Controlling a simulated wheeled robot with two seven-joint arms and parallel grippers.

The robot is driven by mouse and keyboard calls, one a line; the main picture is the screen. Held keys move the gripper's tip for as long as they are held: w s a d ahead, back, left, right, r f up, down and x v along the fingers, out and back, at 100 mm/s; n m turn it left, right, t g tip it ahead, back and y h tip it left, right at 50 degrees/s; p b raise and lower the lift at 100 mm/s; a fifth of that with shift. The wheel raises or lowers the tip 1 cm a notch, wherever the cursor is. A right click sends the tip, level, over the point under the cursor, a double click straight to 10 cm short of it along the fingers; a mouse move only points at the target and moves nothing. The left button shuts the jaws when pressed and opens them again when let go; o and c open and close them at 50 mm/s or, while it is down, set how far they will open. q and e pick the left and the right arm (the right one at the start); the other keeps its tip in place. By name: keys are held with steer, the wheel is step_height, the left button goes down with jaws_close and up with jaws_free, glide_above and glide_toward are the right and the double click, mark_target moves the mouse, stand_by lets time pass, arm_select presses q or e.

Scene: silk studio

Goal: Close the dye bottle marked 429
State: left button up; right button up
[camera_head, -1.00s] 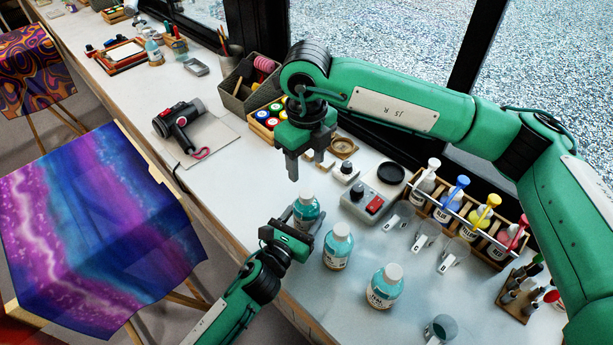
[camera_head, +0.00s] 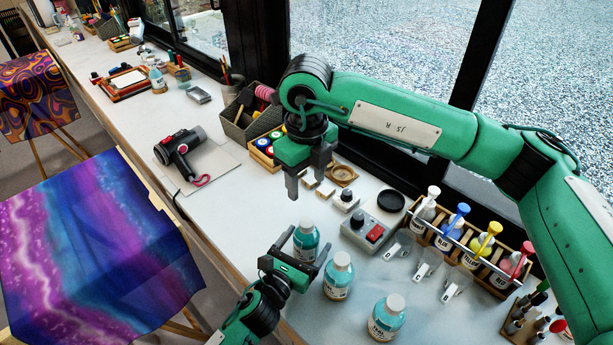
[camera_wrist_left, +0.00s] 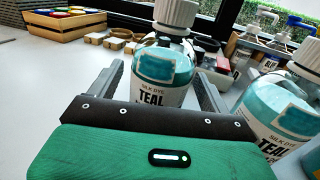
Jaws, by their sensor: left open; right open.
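Three teal dye bottles with white caps stand upright on the bench. The first bottle (camera_head: 306,243) stands between the spread fingers of my open left gripper (camera_head: 303,252). The left wrist view shows this bottle (camera_wrist_left: 166,72) with its "SILK DYE TEAL" label and a white cap (camera_wrist_left: 176,14) on its neck; I cannot tell how tight it is. The second bottle (camera_head: 338,276) and third bottle (camera_head: 386,318) stand to its right. No number 429 is legible. My right gripper (camera_head: 307,184) is open and empty, pointing down above the first bottle.
A wooden rack (camera_head: 499,279) of colored bottles stands farther right. A hair dryer (camera_head: 181,148) lies left. The bench's front edge runs near my left arm.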

arm_select(q)
steer(key=b+v, duration=0.3)
steer(key=v, duration=0.9)
steer(key=shift+s+a+f, duration=0.1)
steer(key=shift+s+a, duration=0.05)
steer(key=shift+s, duration=0.1)
steer(key=shift+s+a, duration=0.3)
steer(key=shift+s, duration=0.2)
arm_select(e)
steer(key=shift+f, duration=1.7)
steer(key=shift+f, duration=0.1)
